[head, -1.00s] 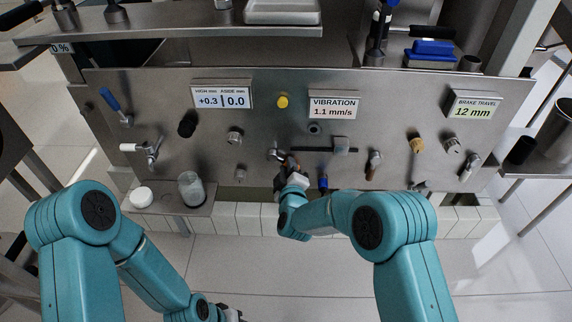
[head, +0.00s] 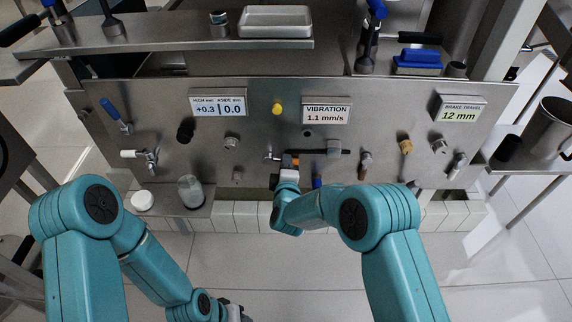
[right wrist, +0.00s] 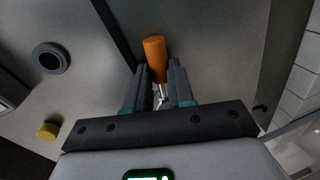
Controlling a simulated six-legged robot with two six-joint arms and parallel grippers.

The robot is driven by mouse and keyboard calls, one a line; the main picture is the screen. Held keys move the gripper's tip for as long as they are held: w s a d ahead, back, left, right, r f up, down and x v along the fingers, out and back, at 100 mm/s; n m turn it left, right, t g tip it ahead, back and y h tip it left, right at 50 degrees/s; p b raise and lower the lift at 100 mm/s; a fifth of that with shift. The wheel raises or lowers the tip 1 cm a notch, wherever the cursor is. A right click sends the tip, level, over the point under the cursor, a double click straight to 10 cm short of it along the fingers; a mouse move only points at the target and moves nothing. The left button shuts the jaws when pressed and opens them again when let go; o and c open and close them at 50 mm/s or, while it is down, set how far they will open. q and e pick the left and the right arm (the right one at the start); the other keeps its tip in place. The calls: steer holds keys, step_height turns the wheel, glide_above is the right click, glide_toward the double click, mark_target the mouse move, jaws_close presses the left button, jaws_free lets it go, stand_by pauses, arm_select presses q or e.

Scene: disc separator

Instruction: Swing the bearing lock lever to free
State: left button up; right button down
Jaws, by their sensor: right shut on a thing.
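A lever with an orange grip (head: 291,159) is on the steel panel, just right of its metal pivot (head: 268,155). I take it to be the bearing lock lever; no label on it is readable. My right gripper (head: 287,172) reaches up to it from below. In the right wrist view the orange grip (right wrist: 155,52) stands between the two dark fingers of my right gripper (right wrist: 160,85), which are shut on it. A metal stem shows below the grip. My left gripper (head: 236,312) is at the bottom edge, mostly cut off, away from the panel.
A blue-tipped part (head: 317,183) and a brown-handled lever (head: 365,160) are close by. A small shelf with a jar (head: 190,190) juts out lower left. The floor in front is clear.

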steer(key=c, duration=1.2)
jaws_free()
steer(key=shift+c, duration=0.2)
steer(key=s+r+p, duration=0.3)
steer(key=s+p, duration=0.1)
steer(key=s, duration=1.2)
steer(key=shift+d, duration=0.25)
